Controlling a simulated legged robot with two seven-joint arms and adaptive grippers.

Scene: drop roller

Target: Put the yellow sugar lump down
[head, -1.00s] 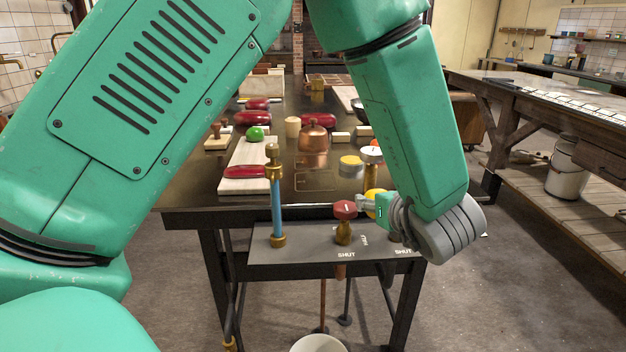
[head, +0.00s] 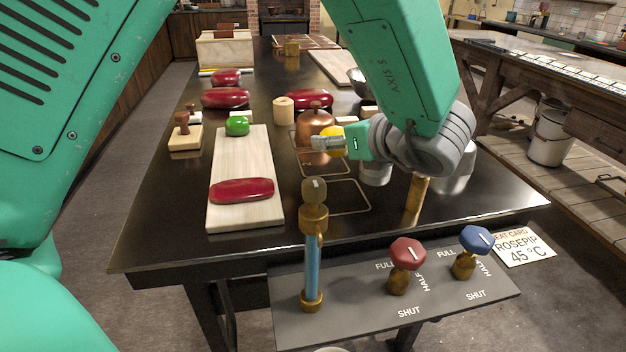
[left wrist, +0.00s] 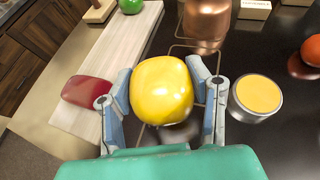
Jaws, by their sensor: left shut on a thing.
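The yellow sugar lump (head: 333,134) is a smooth rounded block. My left gripper (head: 326,144) is shut on it and appears to hold it above the dark table (head: 160,232), in front of the copper pot (head: 314,122). In the left wrist view the lump (left wrist: 162,90) sits between the two fingers, with a dark patch on the table below it. Thin outlined squares (head: 345,197) mark the tabletop near it. My right gripper is not in view.
A pale board (head: 238,160) at left bears a red lump (head: 242,190) and a green lump (head: 237,126). A tin with a yellow top (left wrist: 257,95) stands right of the gripper. A blue pipe (head: 312,262) and red valve knob (head: 407,253) rise at the front edge.

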